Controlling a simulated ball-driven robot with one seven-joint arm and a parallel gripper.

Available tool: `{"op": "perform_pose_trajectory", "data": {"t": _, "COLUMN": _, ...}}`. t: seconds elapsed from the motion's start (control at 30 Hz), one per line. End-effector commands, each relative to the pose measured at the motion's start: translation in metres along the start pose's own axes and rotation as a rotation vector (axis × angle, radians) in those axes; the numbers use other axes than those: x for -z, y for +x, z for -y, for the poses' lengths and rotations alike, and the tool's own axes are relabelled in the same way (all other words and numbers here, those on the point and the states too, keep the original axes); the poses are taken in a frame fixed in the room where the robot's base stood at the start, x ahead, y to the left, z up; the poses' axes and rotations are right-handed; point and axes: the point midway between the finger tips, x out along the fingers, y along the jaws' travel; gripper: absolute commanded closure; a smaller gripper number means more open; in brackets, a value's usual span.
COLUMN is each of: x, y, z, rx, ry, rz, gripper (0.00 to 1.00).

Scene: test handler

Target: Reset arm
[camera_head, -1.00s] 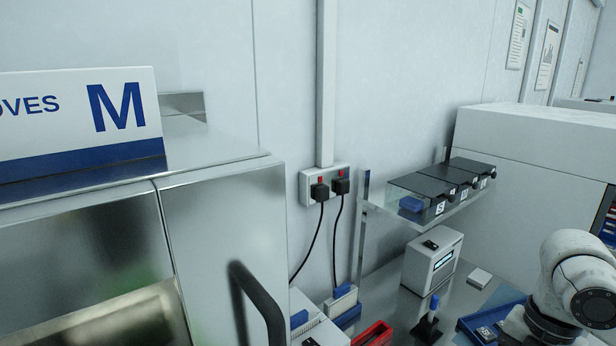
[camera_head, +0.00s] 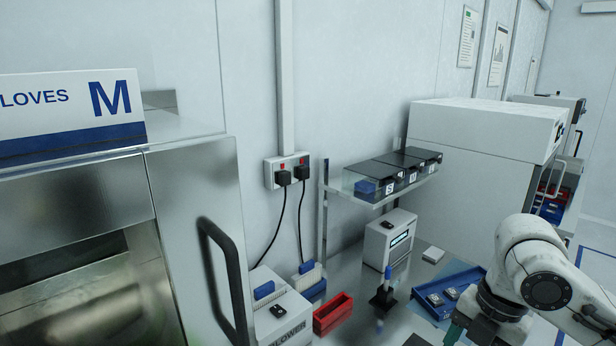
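My white arm (camera_head: 532,262) shows at the lower right, bent, with a dark round joint cap facing the camera. It reaches over the right part of the metal bench. The end of the arm runs down toward the bottom edge of the picture.
A blue tray (camera_head: 420,293) with small parts lies left of my arm. A steel cabinet (camera_head: 187,200) with a black handle fills the left.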

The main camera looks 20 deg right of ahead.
Motion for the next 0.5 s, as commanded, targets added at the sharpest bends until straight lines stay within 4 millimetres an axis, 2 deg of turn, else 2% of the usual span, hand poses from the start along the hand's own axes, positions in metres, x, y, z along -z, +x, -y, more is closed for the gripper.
{"op": "perform_pose_trajectory", "data": {"t": 0.27, "x": 0.029, "y": -0.008, "z": -0.056, "rx": -0.175, "ry": 0.068, "rz": -0.031, "gripper": 0.39}}
{"op": "perform_pose_trajectory", "data": {"t": 0.5, "x": 0.070, "y": -0.018, "z": -0.116, "rx": -0.387, "ry": 0.224, "rz": -0.131, "gripper": 0.39}}
